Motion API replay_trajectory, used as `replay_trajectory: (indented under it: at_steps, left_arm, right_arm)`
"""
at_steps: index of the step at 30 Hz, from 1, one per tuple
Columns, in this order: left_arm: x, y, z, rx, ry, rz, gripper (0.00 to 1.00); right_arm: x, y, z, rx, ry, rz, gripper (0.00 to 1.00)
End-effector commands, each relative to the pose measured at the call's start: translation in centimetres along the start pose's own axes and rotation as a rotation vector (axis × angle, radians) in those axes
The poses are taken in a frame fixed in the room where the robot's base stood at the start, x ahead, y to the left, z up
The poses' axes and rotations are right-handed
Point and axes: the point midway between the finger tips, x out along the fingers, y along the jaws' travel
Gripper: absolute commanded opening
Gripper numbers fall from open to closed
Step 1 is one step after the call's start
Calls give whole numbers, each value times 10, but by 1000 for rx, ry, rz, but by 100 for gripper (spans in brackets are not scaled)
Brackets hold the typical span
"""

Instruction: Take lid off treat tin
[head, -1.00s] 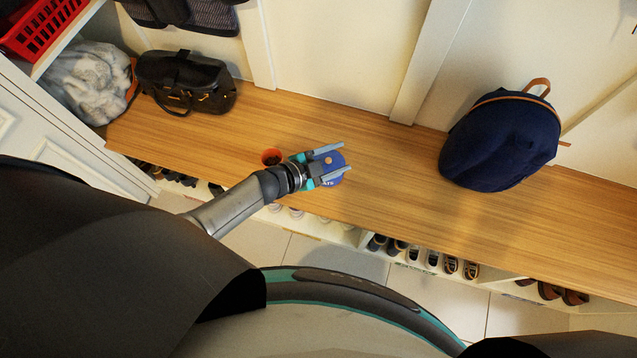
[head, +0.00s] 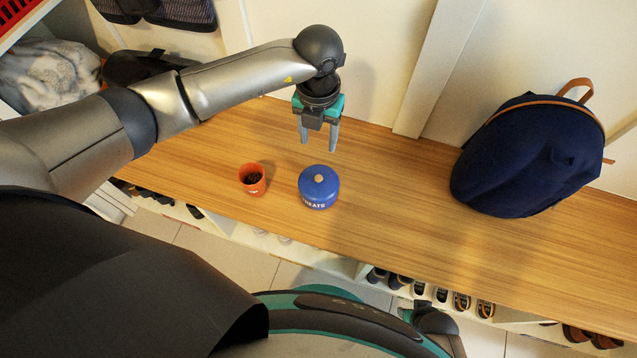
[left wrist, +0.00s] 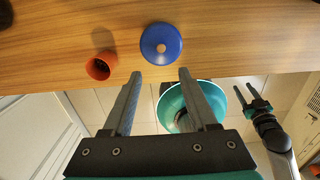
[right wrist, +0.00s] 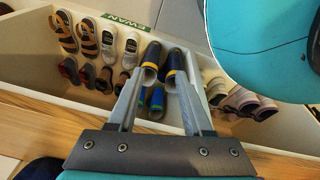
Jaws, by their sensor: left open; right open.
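The blue treat tin (head: 318,188) stands upright on the wooden bench, with its blue lid on and a tan knob (head: 319,178) at the top centre. Lettering shows on its front. The tin also shows from above in the left wrist view (left wrist: 161,44). My left gripper (head: 318,140) is open and empty, pointing down above the bench behind the tin and apart from it. My right gripper (right wrist: 160,90) is open and empty in the right wrist view, with shoes in cubbies beyond its fingers. It also shows at the right of the left wrist view.
An orange cup (head: 252,180) with dark contents stands just left of the tin. A navy backpack (head: 525,155) sits farther right on the bench (head: 400,195). A dark bag and grey cloth lie at the left. Shoe cubbies run below the front edge.

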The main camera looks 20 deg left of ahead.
Motion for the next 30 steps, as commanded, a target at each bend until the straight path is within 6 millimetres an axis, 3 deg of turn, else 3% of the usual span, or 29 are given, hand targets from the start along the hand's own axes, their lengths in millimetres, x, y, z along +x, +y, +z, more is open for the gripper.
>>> replay_trajectory:
  at_steps: [24, 30]
  left_arm:
    - [85, 0, -1, 0, 2, 0, 59]
    - [96, -1, 0, 0, 1, -1, 59]
  right_arm:
    - [-46, -20, -53, 13, 18, -29, 50]
    - [-56, -21, -61, 15, 25, -31, 50]
